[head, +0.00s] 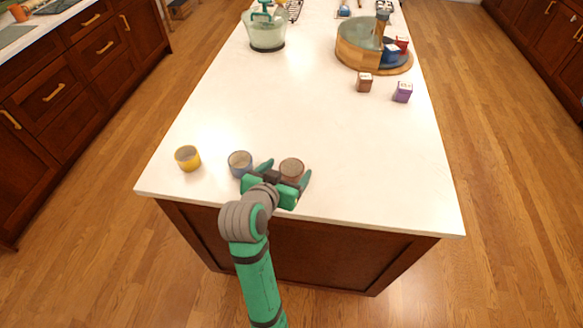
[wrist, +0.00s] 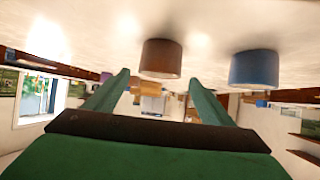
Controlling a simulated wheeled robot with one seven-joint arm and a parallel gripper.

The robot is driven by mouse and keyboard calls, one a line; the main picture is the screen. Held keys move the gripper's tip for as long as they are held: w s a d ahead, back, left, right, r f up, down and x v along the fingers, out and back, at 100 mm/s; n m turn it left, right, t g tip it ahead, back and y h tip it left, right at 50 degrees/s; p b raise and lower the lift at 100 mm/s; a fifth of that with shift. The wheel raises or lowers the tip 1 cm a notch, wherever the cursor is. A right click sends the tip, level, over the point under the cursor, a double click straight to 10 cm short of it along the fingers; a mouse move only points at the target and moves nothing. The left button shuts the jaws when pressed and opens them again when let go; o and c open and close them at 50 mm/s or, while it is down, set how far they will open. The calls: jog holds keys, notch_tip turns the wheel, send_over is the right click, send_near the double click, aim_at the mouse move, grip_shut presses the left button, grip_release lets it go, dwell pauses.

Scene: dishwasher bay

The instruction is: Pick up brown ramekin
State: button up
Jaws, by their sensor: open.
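The brown ramekin (head: 291,169) stands on the white island top near its front edge. In the wrist view, which is upside down, the brown ramekin (wrist: 161,57) hangs from the top, centred between my fingers. My gripper (head: 286,173) is open and low over the counter, with one finger on each side of the ramekin in the head view. In the wrist view my gripper (wrist: 160,77) is empty, and its fingertips point toward the ramekin. I cannot tell whether either finger touches it. The ramekin's near lower side is partly hidden by my gripper in the head view.
A blue ramekin (head: 240,163) stands close to the left of my gripper; it also shows in the wrist view (wrist: 254,69). A yellow ramekin (head: 187,158) is farther left. Small brown (head: 364,82) and purple (head: 403,92) boxes stand farther back. The counter's middle is clear.

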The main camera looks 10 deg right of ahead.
aim_at(296, 163)
jog(key=shift+f+x, duration=0.2)
jog(key=shift+x, duration=3.65)
jog(key=shift+s+d, duration=0.1)
jog(key=c, duration=1.2)
